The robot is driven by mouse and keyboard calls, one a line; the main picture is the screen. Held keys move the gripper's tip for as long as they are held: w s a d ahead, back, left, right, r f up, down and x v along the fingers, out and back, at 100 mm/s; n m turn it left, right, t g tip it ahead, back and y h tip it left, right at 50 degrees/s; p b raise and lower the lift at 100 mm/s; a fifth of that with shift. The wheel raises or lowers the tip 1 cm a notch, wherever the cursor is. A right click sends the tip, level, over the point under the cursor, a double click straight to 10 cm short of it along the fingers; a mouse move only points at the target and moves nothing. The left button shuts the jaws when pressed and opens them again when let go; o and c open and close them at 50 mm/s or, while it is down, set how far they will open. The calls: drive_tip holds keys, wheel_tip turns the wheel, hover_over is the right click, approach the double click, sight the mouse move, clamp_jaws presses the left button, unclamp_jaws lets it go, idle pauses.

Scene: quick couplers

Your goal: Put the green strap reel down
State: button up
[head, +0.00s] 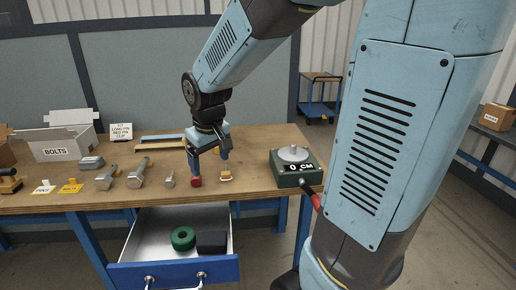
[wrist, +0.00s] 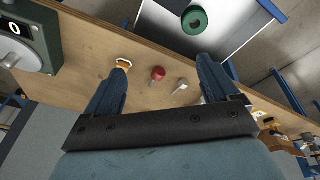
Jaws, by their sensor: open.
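The green strap reel (head: 183,238) lies in the open drawer (head: 150,226), on the drawer floor, left of a black box-like item (head: 211,241). In the wrist view the reel (wrist: 194,20) shows at the top, apart from the jaws. My gripper (head: 209,166) is open and empty above the front part of the workbench (head: 252,170). In the wrist view its two fingers (wrist: 162,65) are spread, with a red knob-like piece (wrist: 158,73) and a small bolt-like piece (wrist: 181,85) showing beyond the gap.
Several metal couplers and bolts (head: 136,174) stand along the bench's left front. A white box marked BOLTS (head: 62,147) and a sign (head: 121,131) stand behind. A green device with a round plate (head: 294,166) sits at the right end. The drawer juts out below the bench edge.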

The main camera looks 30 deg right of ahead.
drive_tip(key=s+d+r+m+t, duration=0.1)
drive_tip(key=s+d+r, duration=0.2)
drive_tip(key=s, duration=0.5)
drive_tip(key=s+d+r+m+t, duration=0.1)
drive_tip(key=s+d+r+m, duration=0.1)
drive_tip(key=s+r, duration=0.4)
drive_tip(key=shift+s+d+t, duration=0.3)
drive_tip(key=shift+s+d, duration=0.15)
drive_tip(key=shift+s, duration=0.6)
drive_tip(key=shift+c, duration=0.5)
